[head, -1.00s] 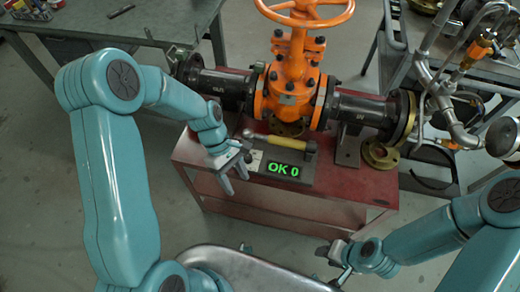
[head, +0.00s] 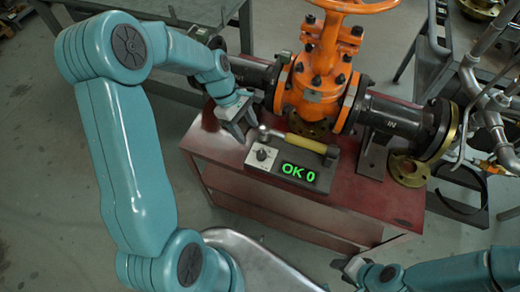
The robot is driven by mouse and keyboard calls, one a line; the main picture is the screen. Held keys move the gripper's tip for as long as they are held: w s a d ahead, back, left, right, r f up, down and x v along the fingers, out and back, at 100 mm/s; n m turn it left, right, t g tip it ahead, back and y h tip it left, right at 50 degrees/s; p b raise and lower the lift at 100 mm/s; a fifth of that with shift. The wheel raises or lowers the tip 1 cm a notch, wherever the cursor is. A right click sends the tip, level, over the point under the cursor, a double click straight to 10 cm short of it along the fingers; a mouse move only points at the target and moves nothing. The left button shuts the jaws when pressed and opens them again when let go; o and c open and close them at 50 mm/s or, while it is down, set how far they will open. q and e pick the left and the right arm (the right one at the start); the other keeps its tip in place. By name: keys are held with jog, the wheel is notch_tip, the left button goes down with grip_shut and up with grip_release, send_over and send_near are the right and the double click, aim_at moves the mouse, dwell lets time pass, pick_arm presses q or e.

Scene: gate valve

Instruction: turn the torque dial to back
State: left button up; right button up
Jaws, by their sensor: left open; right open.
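The torque dial (head: 262,155) is a small round knob on a light plate at the left end of a grey box. The box has a display (head: 299,172) lit green with "OK 0". A hammer-like tool with a yellow handle (head: 305,142) lies along the back of the box. My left gripper (head: 243,136) is open and points down, just left of and behind the dial, apart from it as far as I can tell. My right gripper (head: 338,274) is open and empty, low in the picture in front of the red table.
The orange gate valve (head: 320,80) with black flanged pipes stands on the red table (head: 395,206) behind the box. A brass flange ring (head: 408,170) lies at the table's right. Metal piping (head: 490,95) stands at the far right.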

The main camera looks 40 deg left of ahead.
aim_at(260, 153)
pick_arm(q)
jog(key=x, duration=1.1)
jog(key=shift+w+f, duration=0.1)
jog(key=c, duration=1)
